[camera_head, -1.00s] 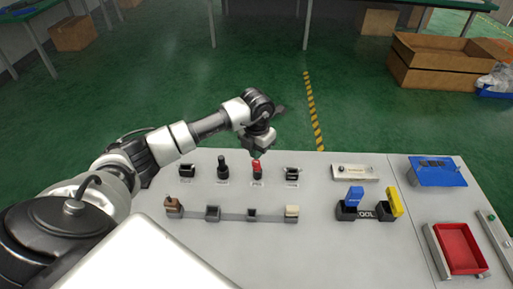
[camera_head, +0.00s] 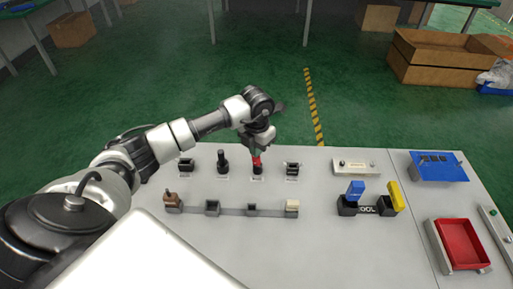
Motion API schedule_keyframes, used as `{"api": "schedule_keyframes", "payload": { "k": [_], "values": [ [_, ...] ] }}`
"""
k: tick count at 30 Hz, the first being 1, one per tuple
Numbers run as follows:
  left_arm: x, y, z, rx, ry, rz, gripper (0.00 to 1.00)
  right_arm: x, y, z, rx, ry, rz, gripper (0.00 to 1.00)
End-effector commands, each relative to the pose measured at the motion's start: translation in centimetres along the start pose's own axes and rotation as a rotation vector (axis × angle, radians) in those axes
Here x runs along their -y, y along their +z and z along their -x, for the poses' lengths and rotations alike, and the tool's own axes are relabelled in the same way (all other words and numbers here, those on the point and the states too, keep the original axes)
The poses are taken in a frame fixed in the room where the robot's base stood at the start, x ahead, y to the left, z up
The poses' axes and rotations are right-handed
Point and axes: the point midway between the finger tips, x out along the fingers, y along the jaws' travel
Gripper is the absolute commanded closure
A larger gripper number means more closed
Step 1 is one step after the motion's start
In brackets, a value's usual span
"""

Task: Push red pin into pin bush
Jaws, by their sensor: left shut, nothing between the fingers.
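The red pin (camera_head: 257,162) stands upright in its dark pin bush (camera_head: 257,172), in the back row of fixtures on the grey table. My left gripper (camera_head: 256,152) is shut and empty, pointing down right over the red pin. Its fingertips cover the top of the pin; whether they touch it I cannot tell. My right gripper is not in view.
A black knob fixture (camera_head: 222,161) stands left of the pin and a black fixture (camera_head: 292,170) right of it. A fixture row (camera_head: 232,211) lies in front. Blue and yellow levers (camera_head: 356,190) and a red tray (camera_head: 460,243) are to the right.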

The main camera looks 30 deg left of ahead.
Motion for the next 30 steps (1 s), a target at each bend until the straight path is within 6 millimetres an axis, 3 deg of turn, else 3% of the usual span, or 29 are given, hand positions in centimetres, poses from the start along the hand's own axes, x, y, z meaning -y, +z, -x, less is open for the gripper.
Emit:
{"api": "schedule_keyframes", "payload": {
  "k": [21,30],
  "values": [
    [0.0,-0.1,-1.7,-0.004,0.001,0.0,1.0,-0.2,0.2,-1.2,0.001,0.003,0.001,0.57],
    [0.0,-0.2,-0.1,-0.009,0.002,-0.001,1.0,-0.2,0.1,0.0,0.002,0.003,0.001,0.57]
  ]
}}
